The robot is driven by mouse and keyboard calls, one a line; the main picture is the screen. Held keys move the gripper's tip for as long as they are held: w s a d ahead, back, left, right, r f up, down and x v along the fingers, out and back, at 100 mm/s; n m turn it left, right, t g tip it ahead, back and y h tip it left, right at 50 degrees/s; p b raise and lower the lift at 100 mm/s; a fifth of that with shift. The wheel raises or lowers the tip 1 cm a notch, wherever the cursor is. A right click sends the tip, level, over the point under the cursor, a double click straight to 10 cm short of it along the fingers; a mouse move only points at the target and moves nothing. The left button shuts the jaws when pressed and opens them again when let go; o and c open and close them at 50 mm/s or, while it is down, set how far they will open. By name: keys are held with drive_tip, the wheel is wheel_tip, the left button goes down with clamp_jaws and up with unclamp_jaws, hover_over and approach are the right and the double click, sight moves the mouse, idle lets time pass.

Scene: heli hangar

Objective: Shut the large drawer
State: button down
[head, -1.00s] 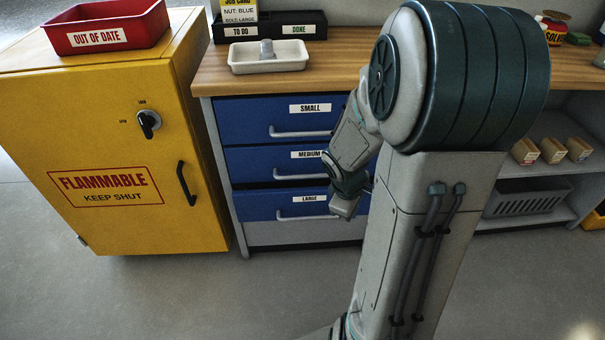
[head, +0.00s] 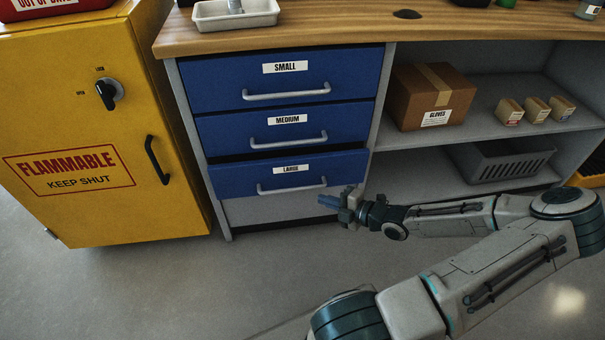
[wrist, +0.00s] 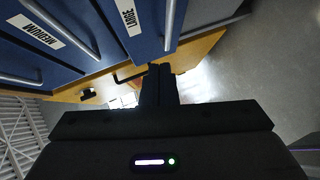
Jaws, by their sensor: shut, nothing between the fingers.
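The large drawer (head: 240,176) is the lowest blue drawer, labelled LARGE, with a grey bar handle (head: 292,188). It stands out a little from the drawers above, and a dark gap shows over its top edge. In the wrist view the large drawer (wrist: 146,42) is at the top, with its label and handle. My gripper (head: 328,201) is shut and empty, near the drawer's lower right corner, in front of the cabinet. In the wrist view its closed fingers (wrist: 160,82) are just below the drawer in the picture. I cannot tell whether they touch it.
The small drawer (head: 225,80) and medium drawer (head: 222,130) look shut above. A yellow flammables cabinet (head: 60,120) stands at left. Open shelves at right hold a cardboard box (head: 425,92), small boxes and a grey basket (head: 497,162). The floor in front is clear.

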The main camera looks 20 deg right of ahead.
drive_tip(key=w+t+b, duration=0.1)
drive_tip(key=w, duration=0.2)
drive_tip(key=w+a+r+n+t+b, duration=0.1)
drive_tip(key=w, duration=0.3)
drive_tip(key=w+a+r+t+b, duration=0.1)
drive_tip(key=w, duration=0.3)
drive_tip(key=shift+w+a+r+n+y+b, duration=0.1)
drive_tip(key=shift+a+r+n+y+b, duration=0.1)
drive_tip(key=shift+a+n+y+b, duration=0.15)
drive_tip(key=shift+w+d+r, duration=0.15)
drive_tip(key=shift+w+d, duration=0.1)
drive_tip(key=shift+w, duration=0.1)
